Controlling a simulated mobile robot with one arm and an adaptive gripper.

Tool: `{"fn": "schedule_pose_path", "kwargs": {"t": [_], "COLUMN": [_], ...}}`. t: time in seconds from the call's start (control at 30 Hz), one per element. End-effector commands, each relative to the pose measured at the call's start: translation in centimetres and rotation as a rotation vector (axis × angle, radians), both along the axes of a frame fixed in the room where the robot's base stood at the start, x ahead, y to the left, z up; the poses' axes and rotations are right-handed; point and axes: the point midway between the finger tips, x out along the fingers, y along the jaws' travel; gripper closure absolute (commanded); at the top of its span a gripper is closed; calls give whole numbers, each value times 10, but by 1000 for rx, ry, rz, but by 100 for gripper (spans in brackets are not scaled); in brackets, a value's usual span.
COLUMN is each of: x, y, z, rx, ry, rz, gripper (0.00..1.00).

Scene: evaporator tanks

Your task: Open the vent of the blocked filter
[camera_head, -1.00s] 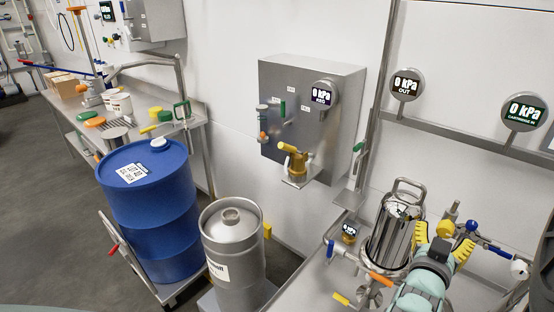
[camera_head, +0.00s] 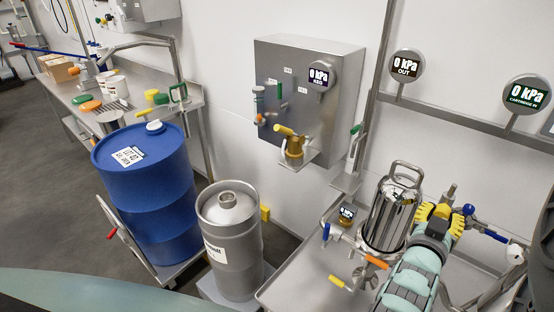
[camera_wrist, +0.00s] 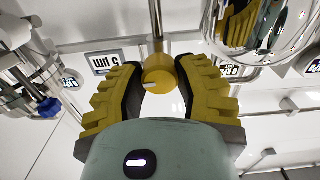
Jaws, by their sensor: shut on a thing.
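The shiny steel filter housing (camera_head: 388,218) with a top handle stands upright at the right of the head view. My gripper (camera_head: 440,212), with yellow ribbed fingers, is just to its right. In the wrist view, my gripper (camera_wrist: 158,80) is shut on a round yellow knob (camera_wrist: 158,74) with a pale mark, at the end of a metal stem. In the head view the fingers mostly hide the knob. The polished housing (camera_wrist: 262,28) also shows at upper right in the wrist view and mirrors the fingers.
Round gauges reading 0 kPa, OUT (camera_head: 406,66) and CARTRIDGE (camera_head: 526,95), stand behind. A blue-handled valve (camera_head: 470,210) is close right of my gripper. Orange (camera_head: 376,262) and blue (camera_head: 326,232) handles are near the housing. A steel keg (camera_head: 230,240) and blue drum (camera_head: 150,190) stand left.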

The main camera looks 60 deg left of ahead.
Motion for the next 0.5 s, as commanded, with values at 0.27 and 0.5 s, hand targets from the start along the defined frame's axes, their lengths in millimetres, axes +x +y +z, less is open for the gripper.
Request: {"fn": "schedule_pose_path", "kwargs": {"t": [0.27, 0.5], "x": [0, 0], "y": [0, 0], "z": [0, -1], "rx": [0, 70], "ry": [1, 23], "rz": [0, 1], "gripper": [100, 100]}}
